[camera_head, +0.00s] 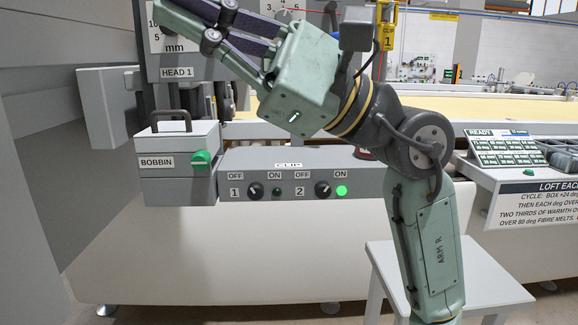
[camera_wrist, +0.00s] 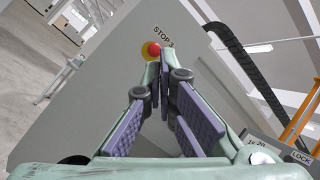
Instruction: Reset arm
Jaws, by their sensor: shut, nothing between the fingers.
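My arm rises from the lower right in the head view and bends over to the upper left. My gripper (camera_head: 222,30) points up and left in front of the HEAD 1 unit (camera_head: 178,72), with its tips partly cut off by the top edge. In the wrist view my gripper (camera_wrist: 160,62) has its fingertips together with nothing held between them. Behind the fingertips in that view is a grey panel (camera_wrist: 105,85) with a red and yellow STOP 3 button (camera_wrist: 151,50). I cannot tell the distance to it.
A BOBBIN box (camera_head: 178,165) with a green knob stands below the head unit. Beside it runs the CLIP panel (camera_head: 290,172) with two knobs and a lit green lamp (camera_head: 341,190). A white stool (camera_head: 500,287) stands low right. A READY control panel (camera_head: 507,150) is at right.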

